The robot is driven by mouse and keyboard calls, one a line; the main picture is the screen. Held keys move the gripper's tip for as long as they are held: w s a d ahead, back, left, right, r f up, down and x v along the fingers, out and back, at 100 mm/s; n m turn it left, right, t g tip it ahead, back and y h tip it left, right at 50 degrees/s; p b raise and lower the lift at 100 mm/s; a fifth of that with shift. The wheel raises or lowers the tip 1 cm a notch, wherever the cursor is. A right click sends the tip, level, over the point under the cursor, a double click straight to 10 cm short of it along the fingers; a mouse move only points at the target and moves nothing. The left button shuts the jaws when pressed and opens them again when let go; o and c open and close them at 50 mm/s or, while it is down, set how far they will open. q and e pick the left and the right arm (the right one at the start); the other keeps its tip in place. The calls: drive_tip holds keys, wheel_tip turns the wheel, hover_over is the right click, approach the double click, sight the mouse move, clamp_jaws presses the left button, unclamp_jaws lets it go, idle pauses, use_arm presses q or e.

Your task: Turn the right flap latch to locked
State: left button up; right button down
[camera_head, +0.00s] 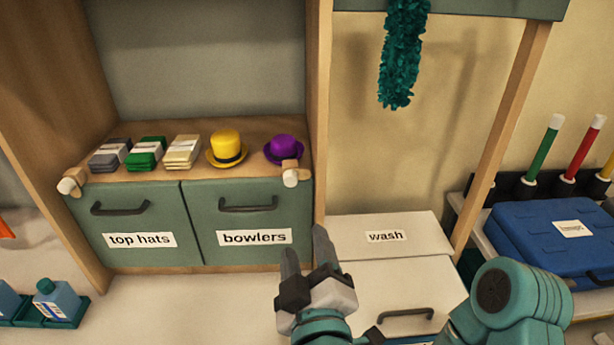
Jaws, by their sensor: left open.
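The right flap latch (290,174) is a small wooden piece with a white round end, at the top right corner of the flap labelled bowlers (230,214). A similar left latch (72,181) sits at the top left corner of the flap labelled top hats (130,220). Both green flaps look shut; I cannot tell either latch's setting. My left gripper (305,242) is open and empty, fingers pointing up, below and slightly right of the right latch in the picture and apart from it. My right gripper is not in view.
A wooden post (318,110) rises right of the latch. The white wash box (390,238) and a blue case (555,235) lie to the right.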

sight(291, 182)
use_arm(q)
drive_tip(key=w+p, duration=0.1)
drive_tip(key=w, duration=0.4)
drive_tip(key=w+a+p, duration=0.1)
drive_tip(key=w, duration=0.3)
drive_tip(key=w+p, duration=0.1)
drive_tip(key=w, duration=0.4)
drive_tip(key=shift+w+a+r+p, duration=0.15)
drive_tip(key=shift+w+a+p, duration=0.15)
drive_tip(key=shift+a, duration=0.05)
drive_tip(key=shift+w, duration=0.65)
clamp_jaws()
